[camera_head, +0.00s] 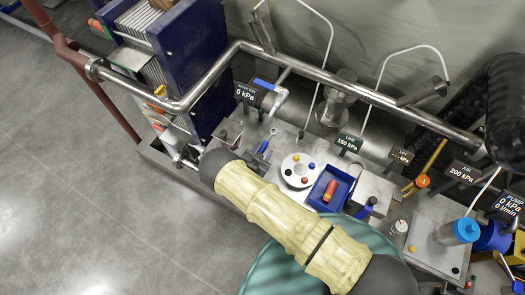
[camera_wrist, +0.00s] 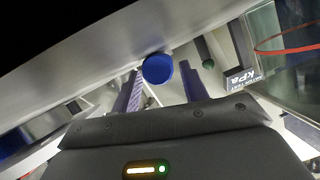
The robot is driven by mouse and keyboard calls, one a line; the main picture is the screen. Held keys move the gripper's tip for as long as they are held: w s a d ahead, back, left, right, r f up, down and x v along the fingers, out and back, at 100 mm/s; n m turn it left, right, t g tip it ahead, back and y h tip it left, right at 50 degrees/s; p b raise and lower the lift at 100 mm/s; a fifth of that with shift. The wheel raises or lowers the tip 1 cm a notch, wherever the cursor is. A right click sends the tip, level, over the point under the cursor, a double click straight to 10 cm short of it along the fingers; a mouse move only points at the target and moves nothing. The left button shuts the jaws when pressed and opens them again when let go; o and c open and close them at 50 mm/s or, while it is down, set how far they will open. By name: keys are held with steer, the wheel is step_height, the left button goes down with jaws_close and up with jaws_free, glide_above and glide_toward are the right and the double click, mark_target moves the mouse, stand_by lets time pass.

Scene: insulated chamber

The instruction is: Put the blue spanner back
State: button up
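The white round holder (camera_head: 288,170) has coloured knobs. A blue tray (camera_head: 317,198) holds a red-orange item. A steel rail (camera_head: 325,78) runs above the bench. A 0 kPa sign (camera_head: 246,93) and a blue-handled valve (camera_head: 266,85) stand behind.

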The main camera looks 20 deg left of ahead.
steer(key=shift+s, duration=0.1)
steer(key=b+v, duration=0.5)
steer(key=v, duration=1.2)
steer(key=shift+b, duration=0.3)
